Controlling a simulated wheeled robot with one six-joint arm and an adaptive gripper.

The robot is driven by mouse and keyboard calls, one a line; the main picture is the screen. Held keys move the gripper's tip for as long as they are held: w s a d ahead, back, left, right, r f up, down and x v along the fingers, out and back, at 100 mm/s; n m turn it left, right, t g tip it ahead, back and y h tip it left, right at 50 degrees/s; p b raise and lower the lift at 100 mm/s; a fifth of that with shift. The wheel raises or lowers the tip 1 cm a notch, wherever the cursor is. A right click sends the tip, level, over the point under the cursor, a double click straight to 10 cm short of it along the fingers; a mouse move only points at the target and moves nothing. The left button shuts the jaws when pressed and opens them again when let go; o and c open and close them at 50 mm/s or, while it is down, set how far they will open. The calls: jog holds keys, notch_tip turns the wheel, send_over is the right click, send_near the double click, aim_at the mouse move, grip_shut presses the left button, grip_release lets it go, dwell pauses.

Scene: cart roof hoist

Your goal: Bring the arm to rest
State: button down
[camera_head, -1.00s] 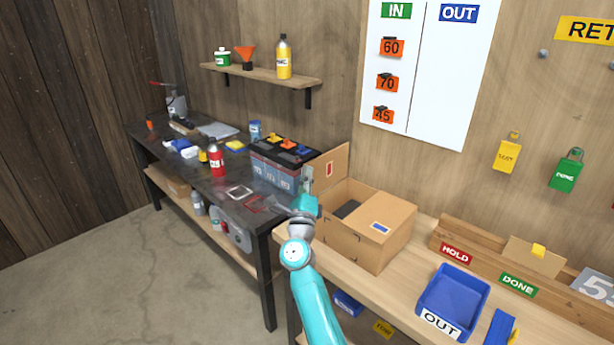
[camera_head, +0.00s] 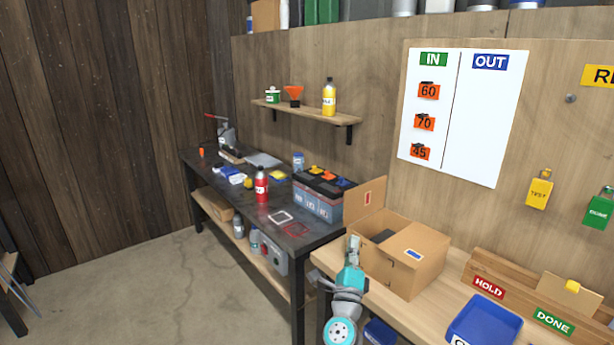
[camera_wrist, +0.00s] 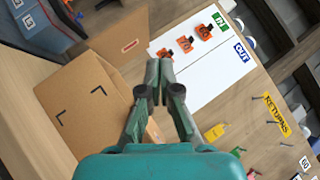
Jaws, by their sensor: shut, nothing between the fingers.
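My gripper (camera_head: 353,250) is in front of the left side of the open cardboard box (camera_head: 421,262), at the left end of the light wooden bench. In the wrist view my gripper (camera_wrist: 160,68) has its two fingertips together, with nothing between them. The cardboard box (camera_wrist: 75,108) fills the left of that view, and the white IN/OUT board (camera_wrist: 205,68) lies beyond the fingertips. My arm is folded low at the bottom of the head view, and its lower part is cut off by the frame edge.
A dark workbench (camera_head: 262,215) on the left holds a battery (camera_head: 318,197) and a red bottle (camera_head: 262,185). A blue tray (camera_head: 484,325) sits on the light bench to the right. A wall shelf (camera_head: 305,113) hangs above the dark bench.

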jog(key=s+d+f+n+g+y, duration=0.1)
jog(key=s+f+n, duration=0.5)
jog(key=s, duration=0.5)
jog(key=s+d+f+n+g+y, duration=0.1)
jog(key=s+f+n+y, duration=0.15)
jog(key=s+f, duration=0.75)
jog(key=s+d+f+n+y, duration=0.1)
jog(key=s+f+n, duration=0.4)
jog(key=s, duration=0.8)
jog(key=s+r+n+g, duration=0.2)
jog(key=s+n, duration=0.2)
jog(key=s, duration=0.6)
jog(key=s+r+n+g+y, duration=0.1)
jog(key=s+n, duration=0.3)
jog(key=s, duration=0.6)
jog(key=s+r+n+g, duration=0.2)
jog(key=s+r+n, duration=0.1)
jog(key=s, duration=0.7)
jog(key=shift+s+n+g, duration=0.3)
jog(key=shift+s+n, duration=0.05)
jog(key=shift+n, duration=0.1)
jog(key=shift+a+y, duration=0.1)
jog(key=shift+y, duration=0.15)
